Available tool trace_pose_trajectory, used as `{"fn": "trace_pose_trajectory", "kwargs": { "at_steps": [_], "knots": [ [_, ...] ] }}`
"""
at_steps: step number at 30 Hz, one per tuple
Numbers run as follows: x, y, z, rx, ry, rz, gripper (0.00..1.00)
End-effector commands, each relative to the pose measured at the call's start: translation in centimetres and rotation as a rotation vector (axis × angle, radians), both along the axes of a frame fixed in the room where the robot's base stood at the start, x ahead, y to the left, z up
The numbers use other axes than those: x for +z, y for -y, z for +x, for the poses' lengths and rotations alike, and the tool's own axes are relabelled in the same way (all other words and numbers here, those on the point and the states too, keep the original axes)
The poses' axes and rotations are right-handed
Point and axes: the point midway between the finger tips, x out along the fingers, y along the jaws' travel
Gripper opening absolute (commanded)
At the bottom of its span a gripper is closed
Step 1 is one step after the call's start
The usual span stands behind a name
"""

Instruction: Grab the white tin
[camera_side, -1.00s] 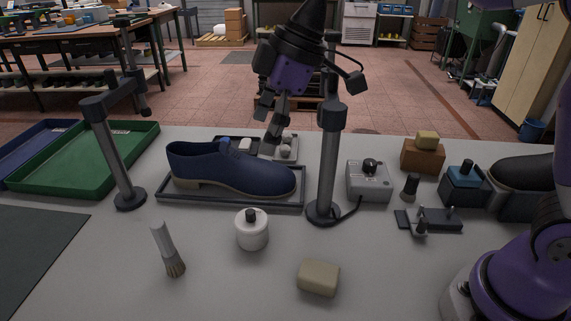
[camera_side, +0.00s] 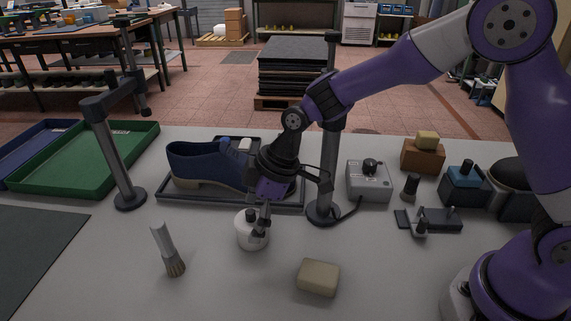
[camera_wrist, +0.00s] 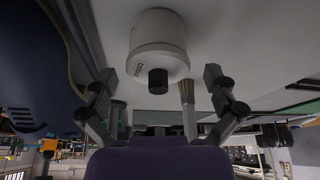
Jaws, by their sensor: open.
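The white tin (camera_side: 246,238) is a short white cylinder with a black knob on its lid. It stands upright on the grey table in front of the blue shoe. My gripper (camera_side: 262,220) points down right at the tin in the side view, and one finger hides part of its right side. In the wrist view the tin (camera_wrist: 157,45) shows at the top centre, its black knob toward me. My open fingers (camera_wrist: 160,100) stand on either side below it, with a gap between them. Whether any finger touches the tin cannot be told.
A blue shoe (camera_side: 205,163) lies in a dark tray just behind the tin. A grey post (camera_side: 328,165) rises close to the right of my gripper.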

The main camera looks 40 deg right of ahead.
Motion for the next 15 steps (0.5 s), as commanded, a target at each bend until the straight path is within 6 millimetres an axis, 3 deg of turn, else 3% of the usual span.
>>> {"fn": "trace_pose_trajectory", "kwargs": {
  "at_steps": [6, 13, 14, 15],
  "knots": [
    [-2.7, -0.9, 0.7, 0.000, -0.001, -0.001, 1.00],
    [-2.9, -1.0, 0.8, -0.001, 0.001, 0.001, 1.00],
    [-2.9, -1.0, 0.8, -0.001, 0.001, 0.001, 0.95],
    [-2.9, -1.0, 0.8, -0.001, 0.001, 0.001, 0.75]
  ]
}}
